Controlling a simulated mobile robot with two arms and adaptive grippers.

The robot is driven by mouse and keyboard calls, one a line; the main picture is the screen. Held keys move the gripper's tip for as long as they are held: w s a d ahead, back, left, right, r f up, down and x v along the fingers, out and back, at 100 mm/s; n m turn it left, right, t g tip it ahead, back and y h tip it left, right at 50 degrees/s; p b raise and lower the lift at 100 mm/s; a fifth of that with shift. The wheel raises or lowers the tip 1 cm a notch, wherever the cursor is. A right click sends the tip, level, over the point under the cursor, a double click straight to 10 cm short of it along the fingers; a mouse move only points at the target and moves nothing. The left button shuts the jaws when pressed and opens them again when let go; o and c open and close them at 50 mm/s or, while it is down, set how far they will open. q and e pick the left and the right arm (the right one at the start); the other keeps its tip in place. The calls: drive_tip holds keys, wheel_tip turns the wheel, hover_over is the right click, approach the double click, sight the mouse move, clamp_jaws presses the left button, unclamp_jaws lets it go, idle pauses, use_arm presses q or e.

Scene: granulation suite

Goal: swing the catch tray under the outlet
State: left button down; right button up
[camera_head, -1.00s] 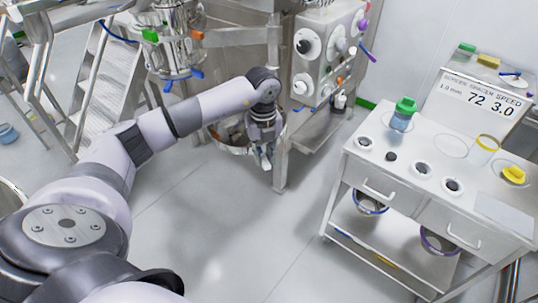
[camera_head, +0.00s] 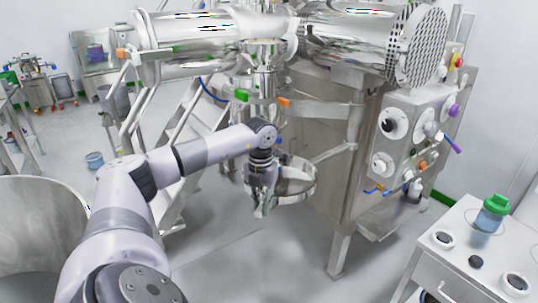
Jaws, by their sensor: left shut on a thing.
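The catch tray (camera_head: 298,187) is a round, shallow steel pan in the middle of the head view. The outlet (camera_head: 262,88) is the vertical steel pipe with green and orange clamp handles above it. The tray appears below the outlet and slightly to its right; my wrist hides the outlet's lower end, so exact alignment cannot be told. My left gripper (camera_head: 261,208) points down at the tray's near left edge and is shut on the tray. The fingers and wrist hide the point of contact. My right gripper is out of view.
A steel machine cabinet (camera_head: 330,120) with a control panel (camera_head: 408,140) stands right of the tray. A white cart (camera_head: 455,262) with a green-capped jar (camera_head: 491,212) is at lower right. Stairs (camera_head: 190,150) stand behind my arm. A large steel vessel (camera_head: 40,225) is at left.

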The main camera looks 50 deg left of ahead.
use_arm(q)
drive_tip(key=c, duration=1.5)
unclamp_jaws()
wheel_tip(320, 180, up, 12)
